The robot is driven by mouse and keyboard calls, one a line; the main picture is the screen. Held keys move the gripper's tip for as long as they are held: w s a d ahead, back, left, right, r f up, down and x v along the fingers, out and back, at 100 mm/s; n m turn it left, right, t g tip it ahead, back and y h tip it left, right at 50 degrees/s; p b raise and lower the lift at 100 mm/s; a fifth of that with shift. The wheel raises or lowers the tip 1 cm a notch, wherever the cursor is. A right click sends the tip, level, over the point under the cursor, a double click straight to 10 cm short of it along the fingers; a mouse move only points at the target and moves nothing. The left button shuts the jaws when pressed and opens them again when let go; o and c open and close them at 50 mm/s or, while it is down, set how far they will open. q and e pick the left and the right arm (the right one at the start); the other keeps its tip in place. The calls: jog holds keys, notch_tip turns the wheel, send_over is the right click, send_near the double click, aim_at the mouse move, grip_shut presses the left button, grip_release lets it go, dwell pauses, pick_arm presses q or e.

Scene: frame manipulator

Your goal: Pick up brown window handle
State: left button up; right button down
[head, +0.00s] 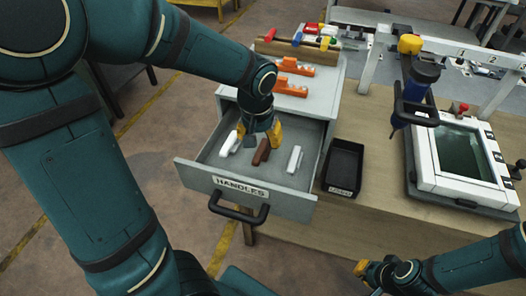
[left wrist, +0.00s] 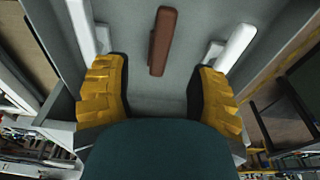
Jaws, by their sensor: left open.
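The brown window handle (head: 262,152) lies in the open drawer labelled HANDLES (head: 225,177), between two white handles. In the left wrist view the brown handle (left wrist: 162,42) lies on the drawer floor between and ahead of my open fingers. My left gripper (head: 259,136) is inside the drawer above the brown handle, open and empty; its yellow fingers (left wrist: 160,90) stand apart on either side, not touching the brown handle. My right gripper (head: 362,268) is at the lower right, away from the drawer; its jaw state is unclear.
A white handle (head: 230,143) lies left of the brown one and another white handle (head: 294,159) right of it, close to my left fingers. The drawer walls surround them. A black bin (head: 343,166) and a white window frame (head: 465,160) are on the wooden table to the right.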

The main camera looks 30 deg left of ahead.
aim_at(261, 149)
pick_arm(q)
jog(key=shift+w+a+f+b, duration=0.1)
jog(key=shift+w+f+b, duration=0.1)
jog(key=shift+f, duration=0.95)
jog(key=shift+w+a+f+b, duration=0.1)
jog(key=shift+w+f+b, duration=0.1)
jog(key=shift+f, duration=0.95)
jog(key=shift+w+f+b, duration=0.15)
jog(key=shift+w+f, duration=0.05)
jog(key=shift+f, duration=0.95)
grip_shut()
